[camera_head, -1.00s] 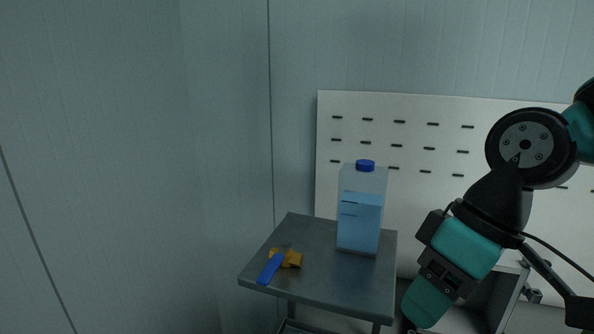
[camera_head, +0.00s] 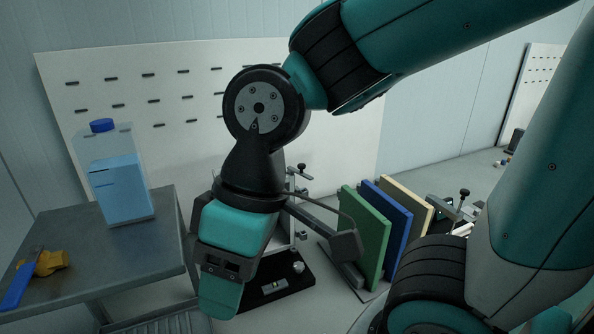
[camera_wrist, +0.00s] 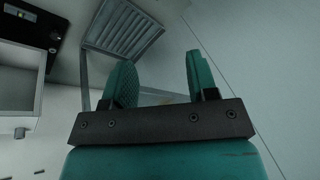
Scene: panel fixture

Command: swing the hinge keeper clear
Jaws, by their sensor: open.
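My gripper (camera_head: 220,292) hangs fingers down in front of the fixture in the head view. In the wrist view my gripper (camera_wrist: 161,72) has its two teal fingers apart with nothing held between them. The fixture has a black base (camera_head: 283,286) and a pale upright frame (camera_head: 300,214), partly hidden behind my wrist and gripper. The black base also shows at the top left of the wrist view (camera_wrist: 38,28), apart from the fingers. I cannot make out the hinge keeper for certain in either view.
A grey side table (camera_head: 150,250) at left holds a blue-capped jug (camera_head: 120,180) and a blue-and-orange tool (camera_head: 35,270). Green (camera_head: 362,240), blue (camera_head: 390,222) and cream (camera_head: 408,208) panels stand in a rack at right. A slotted white board (camera_head: 190,80) stands behind.

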